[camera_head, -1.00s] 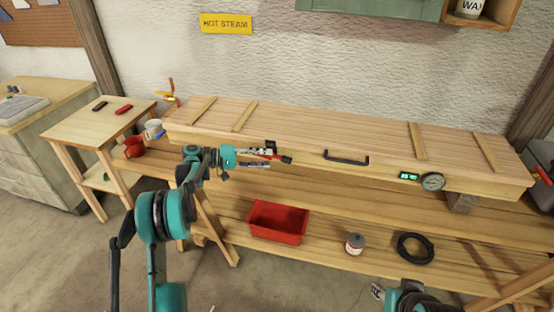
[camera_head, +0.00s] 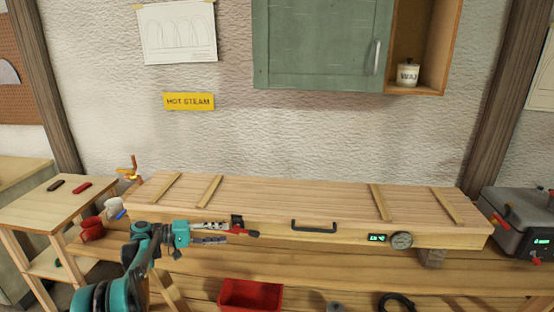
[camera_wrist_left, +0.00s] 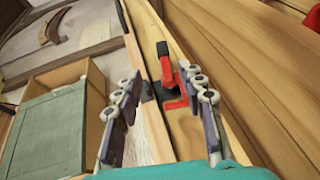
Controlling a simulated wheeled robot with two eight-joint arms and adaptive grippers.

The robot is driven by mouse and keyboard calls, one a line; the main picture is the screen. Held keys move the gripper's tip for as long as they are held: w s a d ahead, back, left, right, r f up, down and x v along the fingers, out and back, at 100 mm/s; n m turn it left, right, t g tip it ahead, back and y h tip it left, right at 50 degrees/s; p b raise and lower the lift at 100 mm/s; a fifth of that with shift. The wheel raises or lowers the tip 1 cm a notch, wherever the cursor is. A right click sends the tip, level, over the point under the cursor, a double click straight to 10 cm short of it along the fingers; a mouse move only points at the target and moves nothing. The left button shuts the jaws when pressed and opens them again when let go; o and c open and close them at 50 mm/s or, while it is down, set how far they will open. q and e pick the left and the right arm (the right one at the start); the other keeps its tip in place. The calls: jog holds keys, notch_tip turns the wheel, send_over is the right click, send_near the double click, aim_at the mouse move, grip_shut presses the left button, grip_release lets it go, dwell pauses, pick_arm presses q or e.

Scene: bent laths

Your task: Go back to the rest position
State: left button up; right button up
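My left gripper (camera_head: 229,233) is at the front of the long wooden steam box (camera_head: 320,196), left of its black handle. It also shows in the left wrist view (camera_wrist_left: 164,84), with its two fingers spread apart and nothing held between them. A red and black latch (camera_head: 241,227) sits on the box front just off the fingertips. In the left wrist view the latch (camera_wrist_left: 178,88) shows between and beyond the fingers; I cannot tell whether they touch it. The box lid lies flat. My right gripper is outside both current views.
A red bin (camera_head: 250,294) is on the lower shelf. A grey steam unit (camera_head: 520,222) stands at the right. A green cabinet (camera_head: 322,42) hangs above; the wall space below it is clear.

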pick_arm(q)
jog(key=s+d+r+y, duration=0.35)
jog(key=s+d, duration=0.25)
jog(key=s, duration=0.2)
jog(key=s+d+r+y, duration=0.2)
jog(key=s+d+y, duration=0.3)
jog(key=s, duration=0.4)
jog(key=s+a+f+m+y, duration=0.1)
jog(key=s+f+y, duration=0.2)
jog(key=s, duration=0.7)
jog(key=s+a+f+m+t+y, duration=0.1)
jog(key=s+f+m+y, duration=0.1)
jog(key=s, duration=0.9)
notch_tip(320, 180, down, 2)
jog(key=shift+a+m+t+y, duration=0.25)
jog(key=shift+m+t+y, duration=0.05)
jog(key=shift+y, duration=0.25)
jog(key=shift+s, duration=0.1)
